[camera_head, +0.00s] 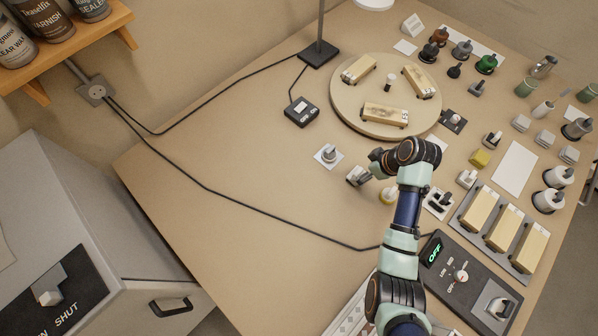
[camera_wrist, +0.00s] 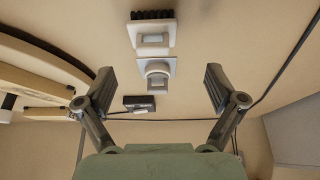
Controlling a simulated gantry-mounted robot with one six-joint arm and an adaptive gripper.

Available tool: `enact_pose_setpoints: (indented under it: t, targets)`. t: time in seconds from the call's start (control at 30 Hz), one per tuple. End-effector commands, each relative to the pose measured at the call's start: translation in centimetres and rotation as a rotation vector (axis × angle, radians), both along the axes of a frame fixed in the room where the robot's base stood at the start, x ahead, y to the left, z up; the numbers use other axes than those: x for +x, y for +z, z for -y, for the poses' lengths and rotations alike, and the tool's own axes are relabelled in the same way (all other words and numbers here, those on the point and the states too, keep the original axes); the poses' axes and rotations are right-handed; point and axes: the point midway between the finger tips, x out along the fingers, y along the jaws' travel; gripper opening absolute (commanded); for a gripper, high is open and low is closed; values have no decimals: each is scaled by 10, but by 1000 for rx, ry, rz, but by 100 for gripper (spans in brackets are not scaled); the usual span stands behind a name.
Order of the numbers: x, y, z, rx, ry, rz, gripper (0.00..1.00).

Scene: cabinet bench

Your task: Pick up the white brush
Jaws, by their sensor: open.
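A white brush with dark bristles (camera_wrist: 152,32) shows at the top of the wrist view, bristles toward the upper edge. In the head view the brush (camera_head: 355,176) rests on the bench just left of my gripper (camera_head: 376,163). In the wrist view my gripper (camera_wrist: 160,86) is open, its two fingers wide apart with nothing held between them. The brush lies beyond the fingertips, a little left of the midline. My arm partly covers the bench around the gripper in the head view.
A white square plate with a round knob (camera_head: 327,156) lies beside the brush. A black switch box (camera_head: 301,112) and a round turntable with wooden blocks (camera_head: 345,105) stand behind. Several small items crowd the right; cables cross the clearer left bench.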

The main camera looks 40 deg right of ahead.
Motion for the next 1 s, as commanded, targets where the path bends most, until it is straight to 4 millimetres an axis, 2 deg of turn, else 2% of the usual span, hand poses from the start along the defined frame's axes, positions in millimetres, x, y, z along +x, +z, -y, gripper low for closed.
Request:
enact_pose_setpoints:
  t: [0.13,0.33,0.47,0.73,1.0]
  targets:
    - [-4,-3,3,4,0,-1,94]
    - [5,-25,1,6,1,-2,94]
    - [8,-28,2,3,0,-1,94]
    - [23,-71,0,5,2,-1,94]
    - [26,-75,0,3,0,0,94]
